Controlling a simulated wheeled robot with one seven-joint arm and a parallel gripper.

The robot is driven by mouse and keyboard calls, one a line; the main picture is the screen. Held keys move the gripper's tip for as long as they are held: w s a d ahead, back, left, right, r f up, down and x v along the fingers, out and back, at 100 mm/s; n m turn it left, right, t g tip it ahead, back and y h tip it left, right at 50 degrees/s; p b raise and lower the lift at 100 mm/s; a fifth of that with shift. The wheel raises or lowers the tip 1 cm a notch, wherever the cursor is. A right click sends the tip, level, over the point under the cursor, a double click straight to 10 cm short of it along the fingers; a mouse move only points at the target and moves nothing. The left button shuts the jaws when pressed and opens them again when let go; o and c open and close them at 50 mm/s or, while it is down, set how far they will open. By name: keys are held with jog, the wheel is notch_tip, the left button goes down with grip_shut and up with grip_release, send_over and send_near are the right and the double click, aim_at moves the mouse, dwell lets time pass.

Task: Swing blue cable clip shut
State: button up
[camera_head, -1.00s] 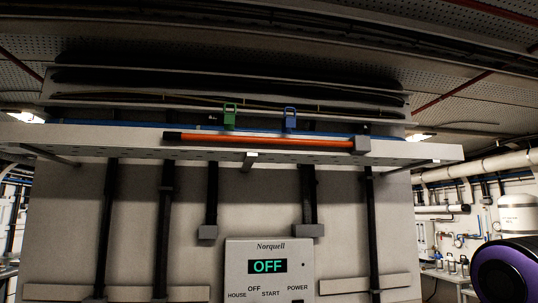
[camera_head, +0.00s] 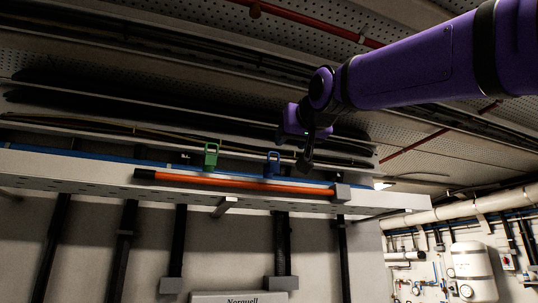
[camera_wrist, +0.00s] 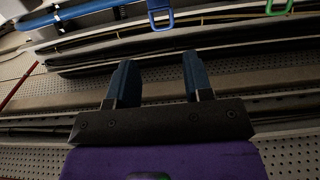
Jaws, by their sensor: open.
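The blue cable clip (camera_head: 271,164) stands on the overhead tray, to the right of the green clip (camera_head: 211,155). In the wrist view the blue clip (camera_wrist: 160,14) shows as a loop at the top edge, partly cut off, beyond my fingers. My gripper (camera_head: 306,158) is in the air just right of the blue clip in the head view, apart from it. In the wrist view my gripper (camera_wrist: 157,80) is open, with nothing between its two blue-grey fingers. I cannot tell how far the clip's loop stands from its closed position.
An orange bar (camera_head: 240,184) runs along the front of the grey shelf (camera_head: 60,168), below the clips. Dark cables (camera_head: 90,128) run behind them. A perforated ceiling and red pipe (camera_head: 300,25) lie above. The green clip (camera_wrist: 279,6) also shows in the wrist view.

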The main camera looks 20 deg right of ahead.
aim_at(271, 164)
jog(key=w, duration=1.1)
jog(key=shift+a+r, duration=0.1)
jog(key=shift+r, duration=0.3)
grip_shut()
